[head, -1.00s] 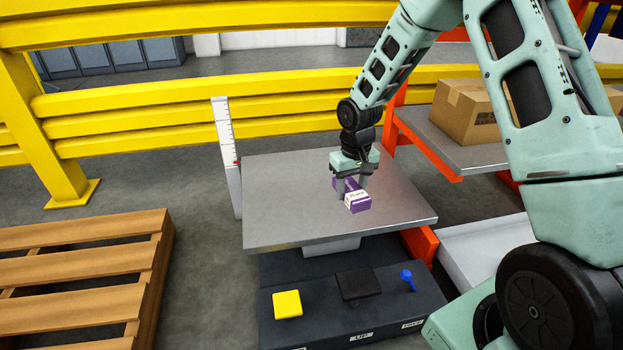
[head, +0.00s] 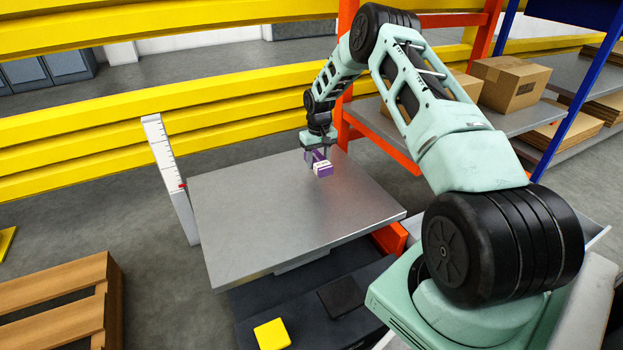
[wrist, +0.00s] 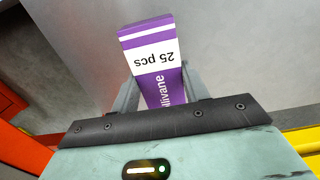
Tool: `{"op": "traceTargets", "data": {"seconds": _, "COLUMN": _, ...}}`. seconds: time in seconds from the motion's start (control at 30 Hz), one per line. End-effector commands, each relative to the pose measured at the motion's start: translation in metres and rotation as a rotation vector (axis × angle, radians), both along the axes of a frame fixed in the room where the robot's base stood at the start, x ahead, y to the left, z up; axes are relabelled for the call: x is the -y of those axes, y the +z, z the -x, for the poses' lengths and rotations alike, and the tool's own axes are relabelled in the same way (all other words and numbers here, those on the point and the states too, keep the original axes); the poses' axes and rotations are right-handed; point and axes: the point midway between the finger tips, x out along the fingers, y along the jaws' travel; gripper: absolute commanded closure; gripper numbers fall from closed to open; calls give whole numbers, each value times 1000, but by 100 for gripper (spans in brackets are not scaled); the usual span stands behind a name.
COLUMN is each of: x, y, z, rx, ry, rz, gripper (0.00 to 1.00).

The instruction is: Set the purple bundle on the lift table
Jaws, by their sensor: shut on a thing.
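The purple bundle (head: 322,169) is a small purple box with a white band. In the wrist view the bundle (wrist: 152,58) shows the print "25 pcs" and sits between the two fingers. My gripper (head: 317,158) is shut on it, over the far part of the lift table (head: 290,225). The lift table is a bare grey metal plate, which also fills much of the wrist view (wrist: 235,60). I cannot tell whether the bundle touches the plate or hangs just above it.
A white ruler post (head: 170,175) with a red mark stands at the table's left edge. Orange rack posts and a shelf with cartons (head: 510,82) stand at the right. A yellow rail (head: 90,150) runs behind. A yellow pad (head: 271,334) is in front; a wooden pallet (head: 60,300) lies left.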

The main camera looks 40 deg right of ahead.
Motion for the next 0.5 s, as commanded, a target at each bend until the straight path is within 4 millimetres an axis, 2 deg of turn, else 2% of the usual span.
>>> {"op": "traceTargets", "data": {"seconds": 0.17, "x": 0, "y": -19, "z": -1, "rx": 2, "ry": 0, "rz": 1, "gripper": 79}}
{"op": "traceTargets", "data": {"seconds": 0.37, "x": 0, "y": -53, "z": 0, "rx": 0, "ry": 0, "rz": 0, "gripper": 79}}
{"op": "traceTargets", "data": {"seconds": 0.5, "x": 0, "y": -57, "z": -1, "rx": 3, "ry": -1, "rz": 1, "gripper": 79}}
